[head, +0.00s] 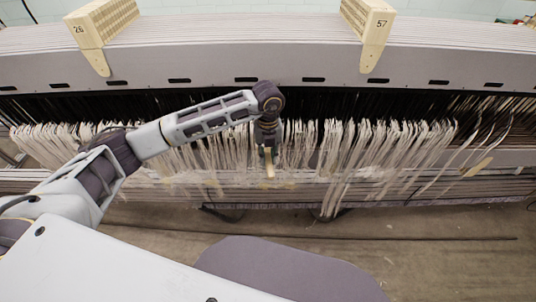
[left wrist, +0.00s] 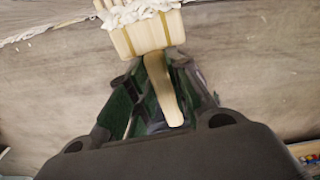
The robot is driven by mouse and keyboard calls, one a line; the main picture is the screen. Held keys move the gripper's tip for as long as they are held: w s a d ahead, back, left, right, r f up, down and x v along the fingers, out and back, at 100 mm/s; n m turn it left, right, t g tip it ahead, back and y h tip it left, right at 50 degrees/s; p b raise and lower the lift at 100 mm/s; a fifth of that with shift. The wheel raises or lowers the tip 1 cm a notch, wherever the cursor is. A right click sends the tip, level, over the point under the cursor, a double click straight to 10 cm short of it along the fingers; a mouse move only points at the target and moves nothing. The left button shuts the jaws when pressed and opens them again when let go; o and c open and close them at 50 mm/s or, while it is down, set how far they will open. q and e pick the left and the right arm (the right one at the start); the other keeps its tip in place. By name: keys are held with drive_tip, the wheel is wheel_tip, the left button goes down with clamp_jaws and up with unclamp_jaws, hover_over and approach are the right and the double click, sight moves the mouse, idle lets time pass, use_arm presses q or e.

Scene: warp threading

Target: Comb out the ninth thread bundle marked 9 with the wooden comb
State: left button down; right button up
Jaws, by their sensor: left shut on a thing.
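My left gripper (head: 267,145) hangs down at the front of the white thread bundles, near the middle of the row. It is shut on the handle of the wooden comb (head: 268,171), of which only a small part shows in the head view. In the left wrist view, the comb's handle (left wrist: 160,84) runs between the gripper's fingers (left wrist: 162,100) to the wide comb head (left wrist: 146,36). White threads (left wrist: 135,13) lie across the comb's tooth end. The white bundles (head: 333,150) hang in a long row. No mark 9 is readable. My right gripper does not show.
A long grey beam (head: 220,68) runs above the threads, with pale blocks marked 26 (head: 105,25) and 57 (head: 368,25). Slatted rails (head: 400,190) run below the bundles. A pale strip (head: 478,167) hangs among loose threads at right. The brown floor (head: 430,255) in front looks mostly clear.

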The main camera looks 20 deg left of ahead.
use_arm(q)
drive_tip(key=shift+w+a+b, duration=0.2)
drive_tip(key=shift+w+b, duration=0.2)
drive_tip(key=shift+w, duration=0.35)
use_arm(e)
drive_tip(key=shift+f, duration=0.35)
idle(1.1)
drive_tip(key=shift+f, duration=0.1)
use_arm(q)
drive_tip(key=shift+f+b, duration=1.25)
drive_tip(key=shift+f, duration=0.55)
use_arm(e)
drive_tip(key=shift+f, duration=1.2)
